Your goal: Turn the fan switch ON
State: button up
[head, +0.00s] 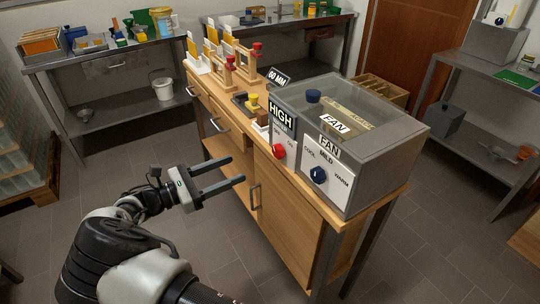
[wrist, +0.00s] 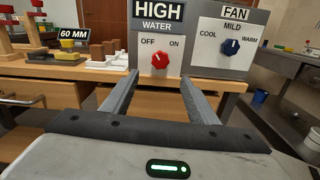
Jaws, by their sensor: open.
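A grey box with a clear lid (head: 385,150) stands at the bench's near end. Its front panel, labelled FAN, has a blue knob (head: 318,175) marked COOL, MILD and WARM, also in the wrist view (wrist: 231,47). Left of it, a panel labelled HIGH and WATER has a red knob (head: 279,151) marked OFF and ON, also in the wrist view (wrist: 160,59). I cannot tell exactly where either knob points. My gripper (head: 237,169) is open and empty, in front of the bench and apart from both knobs. In the wrist view, the red knob shows between its fingers.
The wooden bench (head: 263,205) has drawers and a door with a protruding handle (head: 255,196). A 60 MM sign (head: 279,77) and wooden stands (head: 222,66) are on top. Floor before the bench is clear.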

aim_at(275, 152)
jog(key=x, duration=1.3)
jog(key=shift+w+d, duration=0.15)
jog(key=c, duration=1)
jog(key=shift+c, duration=0.2)
